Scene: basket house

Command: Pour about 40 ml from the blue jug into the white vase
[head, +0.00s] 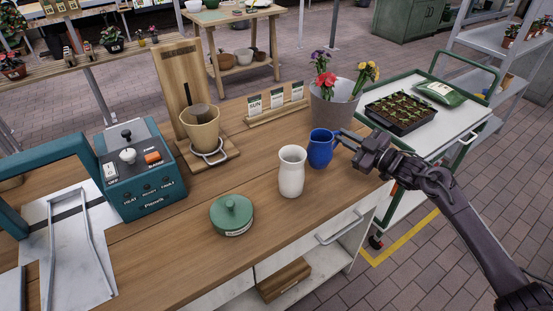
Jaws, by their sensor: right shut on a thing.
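The blue jug (319,149) stands upright on the wooden bench, close to its right side. The white vase (291,172) stands upright just left of the jug and a little nearer to me, with a narrow space or slight overlap between them in the head view. My right gripper (347,142) reaches in from the right and is shut on the jug at its right side, where the handle would be; the fingers partly hide that side. The level inside the jug and vase cannot be made out. My left gripper is not in view.
A green lidded pot (232,215) sits at the front of the bench (150,240). A teal control box (140,170) stands left. A grey flower pot (333,105) is behind the jug. A trolley (455,135) with a seedling tray (400,112) stands right.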

